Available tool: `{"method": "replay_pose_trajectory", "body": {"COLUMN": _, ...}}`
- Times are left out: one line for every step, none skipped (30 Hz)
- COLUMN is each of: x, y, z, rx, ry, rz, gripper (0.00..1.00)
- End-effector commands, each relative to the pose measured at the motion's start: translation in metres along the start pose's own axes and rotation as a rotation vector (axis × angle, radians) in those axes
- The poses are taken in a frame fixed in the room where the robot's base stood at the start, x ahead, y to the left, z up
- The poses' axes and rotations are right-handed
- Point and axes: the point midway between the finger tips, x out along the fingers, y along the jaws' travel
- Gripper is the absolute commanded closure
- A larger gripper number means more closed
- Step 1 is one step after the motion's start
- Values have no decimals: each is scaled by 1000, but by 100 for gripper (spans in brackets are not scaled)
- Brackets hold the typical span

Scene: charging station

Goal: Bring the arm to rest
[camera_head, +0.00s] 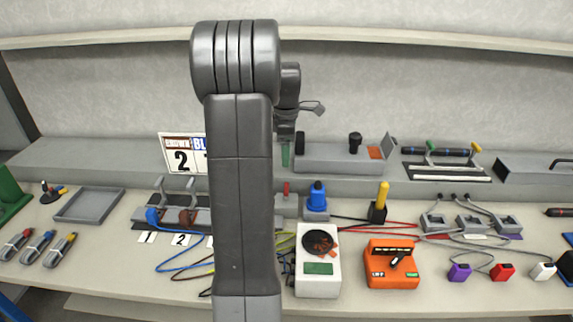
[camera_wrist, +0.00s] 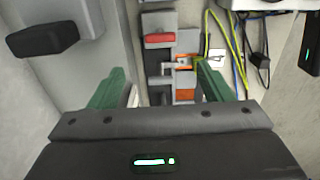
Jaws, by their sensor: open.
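My arm stands upright in the middle of the head view, its dark grey links hiding part of the bench behind. My gripper (camera_head: 286,154) is partly hidden behind the arm; a green finger points down in front of the back ledge, above the bench. In the wrist view my gripper (camera_wrist: 160,70) shows two green fingers spread apart with nothing held between them. Below them lie a red block (camera_wrist: 159,38), orange parts and cables.
The bench holds a grey tray (camera_head: 88,205), a white unit with a round dark top (camera_head: 318,270), an orange box (camera_head: 391,268), a blue knob (camera_head: 317,196) and a yellow-handled post (camera_head: 380,203). A number sign (camera_head: 181,154) stands left of my arm. Cables cross the bench.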

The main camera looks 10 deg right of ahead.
Motion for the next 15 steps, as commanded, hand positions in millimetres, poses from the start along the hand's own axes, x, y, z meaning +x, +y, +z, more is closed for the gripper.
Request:
{"method": "replay_pose_trajectory", "body": {"x": -5, "y": 1, "z": 0, "rx": 0, "ry": 0, "rz": 3, "gripper": 27}}
{"method": "replay_pose_trajectory", "body": {"x": -7, "y": 0, "z": 0, "rx": 0, "ry": 0, "rz": 2, "gripper": 27}}
{"method": "replay_pose_trajectory", "body": {"x": -10, "y": 0, "z": 0, "rx": 0, "ry": 0, "rz": 1, "gripper": 27}}
{"method": "replay_pose_trajectory", "body": {"x": -11, "y": 0, "z": 0, "rx": 0, "ry": 0, "rz": 0, "gripper": 27}}
{"method": "replay_pose_trajectory", "body": {"x": -12, "y": 0, "z": 0, "rx": 0, "ry": 0, "rz": 0, "gripper": 27}}
{"method": "replay_pose_trajectory", "body": {"x": -12, "y": 0, "z": 0, "rx": 0, "ry": 0, "rz": 0, "gripper": 27}}
{"method": "replay_pose_trajectory", "body": {"x": -12, "y": 0, "z": 0, "rx": 0, "ry": 0, "rz": 0, "gripper": 27}}
{"method": "replay_pose_trajectory", "body": {"x": -13, "y": 0, "z": 0, "rx": 0, "ry": 0, "rz": 0, "gripper": 27}}
{"method": "replay_pose_trajectory", "body": {"x": -13, "y": 0, "z": 0, "rx": 0, "ry": 0, "rz": 0, "gripper": 27}}
{"method": "replay_pose_trajectory", "body": {"x": -12, "y": 0, "z": 0, "rx": 0, "ry": 0, "rz": 0, "gripper": 27}}
{"method": "replay_pose_trajectory", "body": {"x": -12, "y": 0, "z": 0, "rx": 0, "ry": 0, "rz": 0, "gripper": 27}}
{"method": "replay_pose_trajectory", "body": {"x": -12, "y": 0, "z": 0, "rx": 0, "ry": 0, "rz": 0, "gripper": 27}}
{"method": "replay_pose_trajectory", "body": {"x": -12, "y": 0, "z": 0, "rx": 0, "ry": 0, "rz": 0, "gripper": 27}}
{"method": "replay_pose_trajectory", "body": {"x": -12, "y": 0, "z": 0, "rx": 0, "ry": 0, "rz": 0, "gripper": 27}}
{"method": "replay_pose_trajectory", "body": {"x": -12, "y": 0, "z": 0, "rx": 0, "ry": 0, "rz": 0, "gripper": 27}}
